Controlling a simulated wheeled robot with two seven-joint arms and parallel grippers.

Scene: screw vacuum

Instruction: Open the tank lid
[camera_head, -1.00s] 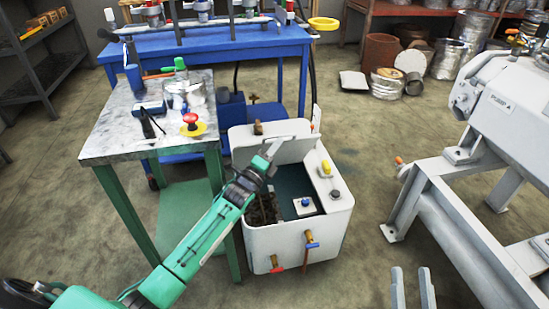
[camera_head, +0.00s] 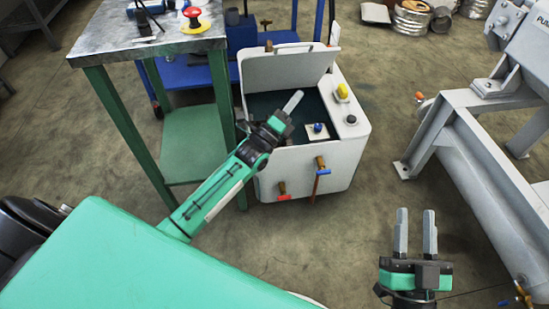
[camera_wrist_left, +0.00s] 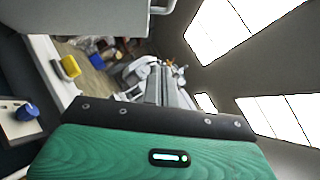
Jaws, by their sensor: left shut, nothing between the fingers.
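The white tank (camera_head: 300,172) stands on the floor in the middle of the head view. Its white lid (camera_head: 288,68) is raised and stands tilted up at the back of the dark opening (camera_head: 262,103). My left gripper (camera_head: 292,102) is shut and empty, over the tank's front part, in front of the raised lid and apart from it. In the left wrist view its fingers (camera_wrist_left: 166,88) point away from the camera, and a grey panel shows at the upper left. My right gripper (camera_head: 415,232) is open and empty, over the floor at the lower right.
A yellow knob (camera_head: 342,91) and a blue knob (camera_head: 318,128) sit on the tank. A metal-topped table (camera_head: 110,32) with green legs stands to the left, close to my left arm. A grey machine frame (camera_head: 440,130) stands to the right. Floor between tank and frame is clear.

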